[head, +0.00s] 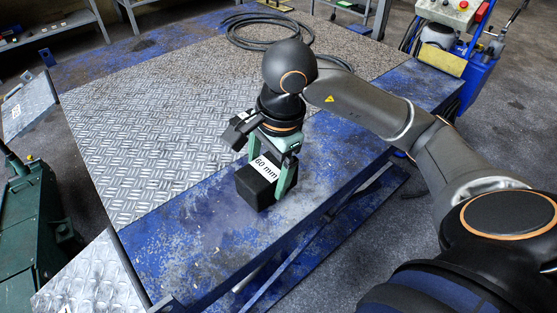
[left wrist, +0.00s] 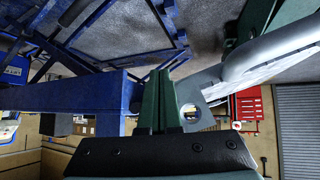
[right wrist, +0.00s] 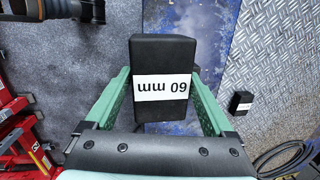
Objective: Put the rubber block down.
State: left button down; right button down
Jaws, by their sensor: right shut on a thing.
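The rubber block (head: 254,190) is black with a white "60 mm" label. My right gripper (head: 268,180) is shut on it, with a green finger on either side. In the head view the block is over the blue near edge of the lift platform (head: 185,240); I cannot tell whether it touches the surface. In the right wrist view the block (right wrist: 163,55) sits between the fingers of my right gripper (right wrist: 161,78), its label upside down. My left gripper (left wrist: 159,75) shows only in the left wrist view, its green fingers together with nothing visible between them.
A second, smaller-looking black block (right wrist: 241,103) with a white label is on the chequer plate in the right wrist view. A coiled cable (head: 262,30) lies at the platform's far side. A green machine (head: 32,220) stands at left, a blue trolley (head: 478,70) at back right.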

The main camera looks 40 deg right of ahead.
jog(key=shift+w+d, duration=0.2)
jog(key=shift+w, duration=0.05)
jog(key=w+d+f, duration=0.2)
jog(key=w, duration=0.1)
jog(key=w+d+f, duration=0.2)
jog(key=w+f, duration=0.1)
jog(key=w+d+f, duration=0.3)
jog(key=w, duration=0.1)
jog(key=shift+f, duration=0.15)
jog(key=shift+w+d+f, duration=0.25)
jog(key=shift+w+f, duration=0.2)
jog(key=shift+f, duration=0.2)
notch_tip(320, 180, down, 3)
jog(key=shift+f, duration=0.1)
